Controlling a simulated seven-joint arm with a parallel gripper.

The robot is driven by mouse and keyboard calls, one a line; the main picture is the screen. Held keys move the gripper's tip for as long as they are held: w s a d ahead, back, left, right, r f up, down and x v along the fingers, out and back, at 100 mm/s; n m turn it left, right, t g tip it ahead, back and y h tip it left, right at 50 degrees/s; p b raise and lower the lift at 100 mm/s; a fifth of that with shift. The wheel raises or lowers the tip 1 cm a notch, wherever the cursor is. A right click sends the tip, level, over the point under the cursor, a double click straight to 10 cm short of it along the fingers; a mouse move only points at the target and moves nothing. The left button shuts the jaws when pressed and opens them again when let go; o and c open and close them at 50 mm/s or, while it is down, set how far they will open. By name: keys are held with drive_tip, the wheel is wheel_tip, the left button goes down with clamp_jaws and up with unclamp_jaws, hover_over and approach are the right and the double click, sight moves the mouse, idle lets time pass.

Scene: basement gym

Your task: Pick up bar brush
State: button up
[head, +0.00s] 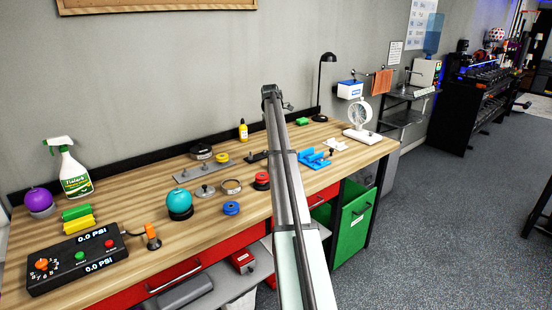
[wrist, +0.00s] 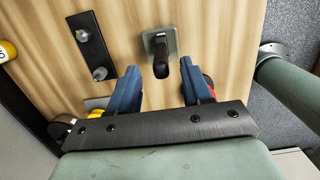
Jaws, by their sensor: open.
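My gripper (wrist: 159,66) is open and empty in the wrist view, its two blue fingers apart and pointing down toward the wooden bench. A small grey square plate with a dark, upright curved handle (wrist: 162,68) stands between and just beyond the fingertips, and neither finger visibly touches it. It may be the bar brush, but its bristles do not show and I cannot be sure. In the head view my own arm crosses the bench and hides the gripper and this piece.
A black plate with bolts (wrist: 93,45) lies left of the fingers; it also shows in the head view (head: 258,157). A blue bracket (head: 315,158), a small fan (head: 359,117) and a black lamp (head: 325,75) stand to the right. A teal ball (head: 179,200) stands left.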

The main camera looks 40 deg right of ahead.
drive_tip(key=shift+d+f, duration=0.15)
drive_tip(key=shift+f, duration=1.2)
drive_tip(key=shift+d+f, duration=0.15)
drive_tip(key=shift+f, duration=1.15)
clamp_jaws()
